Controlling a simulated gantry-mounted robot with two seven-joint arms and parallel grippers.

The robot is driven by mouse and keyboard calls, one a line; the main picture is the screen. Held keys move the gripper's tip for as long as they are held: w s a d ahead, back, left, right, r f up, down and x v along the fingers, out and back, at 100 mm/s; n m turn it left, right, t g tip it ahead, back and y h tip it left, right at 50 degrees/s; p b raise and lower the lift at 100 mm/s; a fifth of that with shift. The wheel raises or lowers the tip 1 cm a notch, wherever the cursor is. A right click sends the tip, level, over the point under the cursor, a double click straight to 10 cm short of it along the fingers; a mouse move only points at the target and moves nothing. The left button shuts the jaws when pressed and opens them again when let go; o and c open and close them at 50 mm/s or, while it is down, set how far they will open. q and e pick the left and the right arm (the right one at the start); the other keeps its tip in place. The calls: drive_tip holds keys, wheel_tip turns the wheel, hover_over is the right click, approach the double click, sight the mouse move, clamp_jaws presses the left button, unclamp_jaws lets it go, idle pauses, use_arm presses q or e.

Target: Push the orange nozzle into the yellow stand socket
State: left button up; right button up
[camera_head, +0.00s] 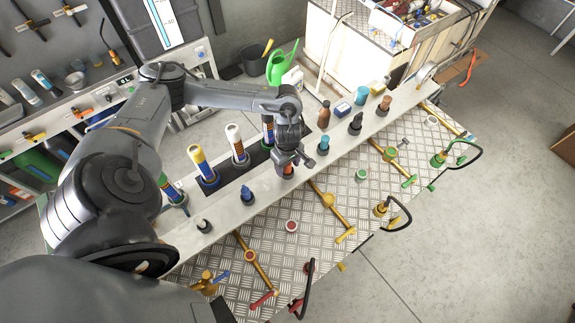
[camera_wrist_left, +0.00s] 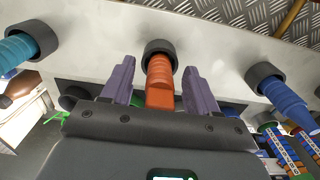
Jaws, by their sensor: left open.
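The orange nozzle (camera_wrist_left: 160,82) stands with one end in a dark round holder (camera_wrist_left: 160,47) on the pale shelf. My left gripper (camera_head: 288,164) is over it, with its two fingers apart, one on each side of the nozzle, in the left wrist view (camera_wrist_left: 158,72). I cannot tell whether either finger touches it. In the head view only a small part of the nozzle (camera_head: 287,171) shows below the gripper. A yellow stand (camera_head: 380,209) with a black curved hose is at the edge of the metal plate; its socket opening is not clear. My right gripper is not in view.
A blue nozzle (camera_head: 247,195) and a teal nozzle (camera_head: 323,145) stand in holders on either side. Bottles and tubes stand along the shelf (camera_head: 228,225). Gold valves (camera_head: 328,200) and small coloured rings lie on the chequered plate (camera_head: 325,240).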

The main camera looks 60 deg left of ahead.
use_arm(q)
drive_tip(key=shift+f, duration=0.25)
clamp_jaws()
drive_tip(key=shift+r, duration=0.1)
